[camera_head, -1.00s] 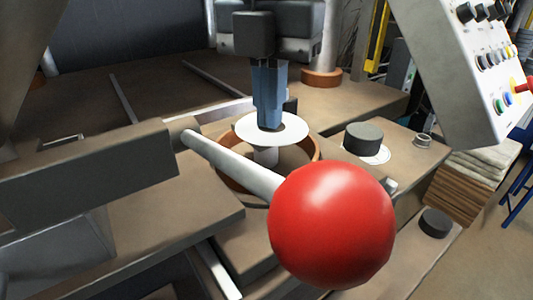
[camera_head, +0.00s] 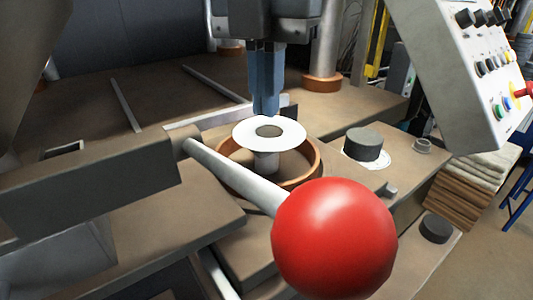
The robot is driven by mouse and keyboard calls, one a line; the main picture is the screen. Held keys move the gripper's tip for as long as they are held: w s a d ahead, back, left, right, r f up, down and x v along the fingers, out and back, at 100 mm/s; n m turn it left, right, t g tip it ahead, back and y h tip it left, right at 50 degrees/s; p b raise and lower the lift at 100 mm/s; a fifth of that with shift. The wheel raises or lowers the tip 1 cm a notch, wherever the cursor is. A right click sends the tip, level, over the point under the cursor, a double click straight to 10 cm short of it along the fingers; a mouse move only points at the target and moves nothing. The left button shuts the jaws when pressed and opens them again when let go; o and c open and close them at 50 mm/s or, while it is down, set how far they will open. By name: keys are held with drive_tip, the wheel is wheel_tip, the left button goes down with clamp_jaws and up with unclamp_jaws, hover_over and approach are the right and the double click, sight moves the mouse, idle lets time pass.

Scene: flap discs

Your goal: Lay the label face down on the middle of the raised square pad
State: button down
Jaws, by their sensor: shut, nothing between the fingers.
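A white ring-shaped label (camera_head: 285,131) with a dark round centre lies flat on top of a short grey post (camera_head: 266,162). The post stands inside an orange-brown ring (camera_head: 313,172). I cannot tell which side of the label faces up, and no square pad shows clearly under it. My gripper (camera_head: 265,113) points down with its blue fingers shut and empty, just above and behind the label's centre. A second white round label (camera_head: 381,158) lies on the bench to the right, mostly under a dark puck (camera_head: 364,143).
A large red ball knob (camera_head: 335,238) on a grey lever (camera_head: 235,175) fills the front and hides part of the bench. A control panel (camera_head: 480,65) hangs at upper right. Another dark puck (camera_head: 436,228) sits at lower right, near a stack of cloths (camera_head: 470,182).

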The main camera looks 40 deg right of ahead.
drive_tip(key=shift+r+p, duration=0.8)
drive_tip(key=shift+r, duration=1.55)
